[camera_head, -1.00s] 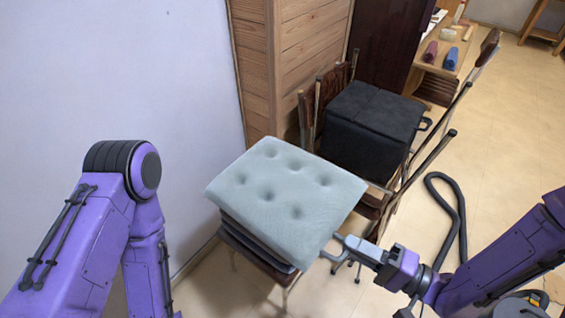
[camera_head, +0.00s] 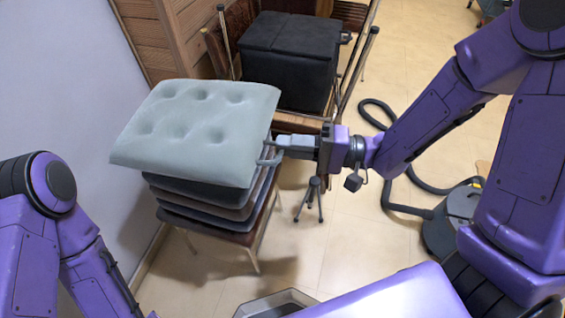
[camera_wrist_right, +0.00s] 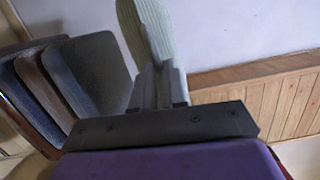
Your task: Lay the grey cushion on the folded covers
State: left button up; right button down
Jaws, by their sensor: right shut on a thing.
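The grey cushion (camera_head: 200,120), pale and buttoned, is above the stack of folded covers (camera_head: 215,207) in the head view. My right gripper (camera_head: 272,149) is shut on the cushion's right edge. In the right wrist view the cushion (camera_wrist_right: 150,35) is between the fingers (camera_wrist_right: 158,85), and the covers (camera_wrist_right: 85,75) are to its left. A wedge of space shows there between the cushion and the top cover, so the cushion is tilted off it at least in part. Contact elsewhere is hidden. The covers are dark grey and brown, on a chair (camera_head: 250,238). My left gripper is out of view.
A black box-shaped seat (camera_head: 288,60) stands behind on wooden furniture. A wall (camera_head: 60,80) and wood panelling (camera_head: 190,30) close off the left and back. A vacuum cleaner (camera_head: 455,220) with a hose is on the floor at right. A small tripod (camera_head: 313,198) stands near the chair.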

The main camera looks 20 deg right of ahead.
jog(key=w+f+b, duration=0.2)
jog(key=w+f, duration=0.3)
jog(key=f, duration=0.4)
jog(key=shift+w, duration=0.25)
jog(key=shift+s, duration=0.1)
jog(key=shift+f, duration=0.1)
jog(key=c, duration=1.2)
grip_release()
jog(key=shift+f, duration=0.1)
